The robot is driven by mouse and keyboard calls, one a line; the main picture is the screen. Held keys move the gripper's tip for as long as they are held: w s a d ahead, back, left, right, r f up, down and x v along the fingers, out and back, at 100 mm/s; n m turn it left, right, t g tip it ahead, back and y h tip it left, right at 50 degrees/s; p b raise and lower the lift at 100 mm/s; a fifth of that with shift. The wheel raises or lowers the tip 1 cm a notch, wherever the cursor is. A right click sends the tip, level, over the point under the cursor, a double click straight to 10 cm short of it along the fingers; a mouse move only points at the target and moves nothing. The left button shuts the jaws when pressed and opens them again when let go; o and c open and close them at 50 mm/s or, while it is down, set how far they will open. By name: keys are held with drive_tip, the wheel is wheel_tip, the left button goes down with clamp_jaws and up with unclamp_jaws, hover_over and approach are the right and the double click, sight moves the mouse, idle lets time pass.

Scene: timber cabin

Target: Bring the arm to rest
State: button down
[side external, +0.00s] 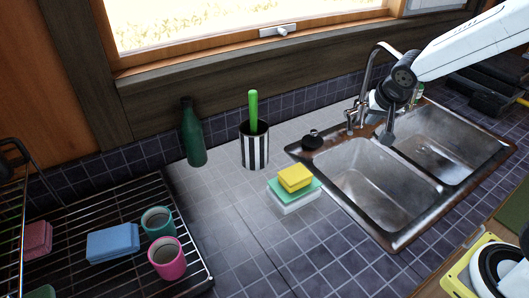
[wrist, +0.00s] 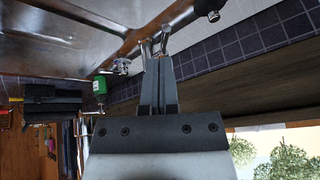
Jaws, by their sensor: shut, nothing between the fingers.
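My gripper (side external: 387,138) hangs from the white arm above the double sink (side external: 400,247), near the divider between its two basins. Its fingers look closed together with nothing between them. In the wrist view my gripper (wrist: 158,58) points up the picture, its two grey fingers side by side. The metal faucet (side external: 364,85) stands just left of and behind my gripper. I cannot tell the exact gap between them.
A yellow sponge (side external: 295,177) lies on a green and white stack (side external: 294,195). A striped cup (side external: 254,150) with a green-handled tool (side external: 253,110) and a green bottle (side external: 193,135) stand by the wall. A rack (side external: 90,240) holds a pink mug (side external: 167,262), teal mug (side external: 158,224) and blue block (side external: 112,244).

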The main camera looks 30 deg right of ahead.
drive_tip(key=s+a+f+n+g+y, duration=0.1)
drive_tip(key=s+a+f+n, duration=0.2)
drive_tip(key=s, duration=0.2)
drive_tip(key=s+a+f+n+g+y, duration=0.1)
drive_tip(key=s+a+f+n, duration=0.2)
drive_tip(key=s, duration=0.3)
drive_tip(key=shift+s+a+n, duration=0.25)
drive_tip(key=shift+s+n, duration=0.05)
drive_tip(key=shift+n, duration=0.4)
drive_tip(key=shift+f, duration=0.1)
